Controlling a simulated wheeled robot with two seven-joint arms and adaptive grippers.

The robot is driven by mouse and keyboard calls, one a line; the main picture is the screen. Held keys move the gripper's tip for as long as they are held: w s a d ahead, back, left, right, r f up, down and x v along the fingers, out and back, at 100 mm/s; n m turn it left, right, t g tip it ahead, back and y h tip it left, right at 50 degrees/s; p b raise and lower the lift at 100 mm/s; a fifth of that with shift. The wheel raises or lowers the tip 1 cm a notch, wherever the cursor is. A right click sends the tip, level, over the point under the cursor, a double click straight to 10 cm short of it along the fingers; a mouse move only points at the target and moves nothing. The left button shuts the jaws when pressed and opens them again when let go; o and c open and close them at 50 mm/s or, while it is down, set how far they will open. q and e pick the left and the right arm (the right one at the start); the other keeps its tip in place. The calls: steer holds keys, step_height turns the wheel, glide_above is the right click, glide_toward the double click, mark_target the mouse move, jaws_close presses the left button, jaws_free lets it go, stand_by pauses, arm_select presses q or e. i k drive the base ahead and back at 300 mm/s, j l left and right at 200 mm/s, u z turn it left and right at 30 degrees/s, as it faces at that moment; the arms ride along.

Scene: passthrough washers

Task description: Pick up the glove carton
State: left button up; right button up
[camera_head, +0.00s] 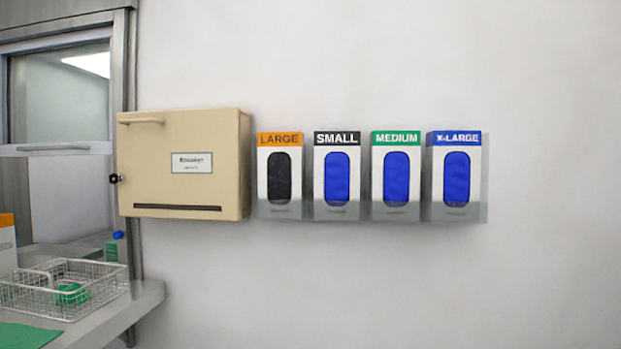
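Several glove cartons hang in a row on the wall. From left to right they are LARGE with an orange top (279,139), SMALL with a black top (337,139), MEDIUM with a green top (396,138) and X-LARGE with a blue top (457,138). The LARGE carton's oval opening shows black; the others show blue. The cartons sit side by side in greyish, see-through holders. Which one the task means cannot be told. Neither of my grippers is in view.
A beige wall cabinet (180,185) is just left of the cartons. At lower left, a counter (150,292) bears a wire basket (35,298) with a green item, and a green cloth (25,336). An orange-and-white box (7,243) stands at the left edge. The wall at right is bare.

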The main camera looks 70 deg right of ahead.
mark_target(281, 157)
steer(key=l+z, duration=0.1)
steer(key=z, duration=1.95)
